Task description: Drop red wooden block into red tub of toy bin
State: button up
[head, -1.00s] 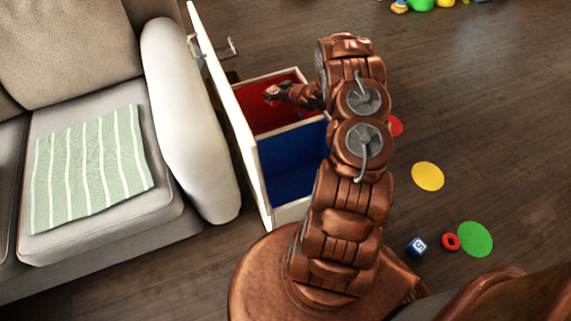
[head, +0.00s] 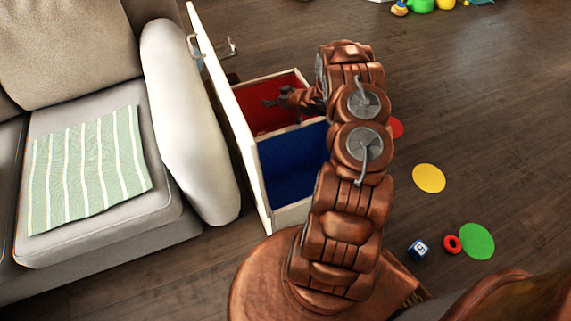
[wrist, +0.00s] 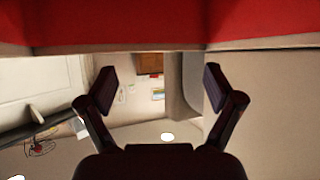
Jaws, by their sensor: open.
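The toy bin (head: 250,165) is a white box beside the sofa arm, with a red tub (head: 262,122) at the far end and a blue tub (head: 290,167) at the near end. My gripper (head: 268,102) appears over the red tub in the head view, open with nothing between its fingers. In the wrist view my gripper (wrist: 158,88) also shows spread, empty fingers, with a red wall of the tub (wrist: 120,22) along the top. I cannot see the red wooden block in any current view; the inside of the red tub is partly hidden by my arm.
The light sofa (head: 90,195) with a striped green cloth (head: 90,170) stands left of the bin.

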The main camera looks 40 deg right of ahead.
jog(key=v, duration=1.2)
jog(key=shift+s+d+f, duration=0.1)
dwell(0.4)
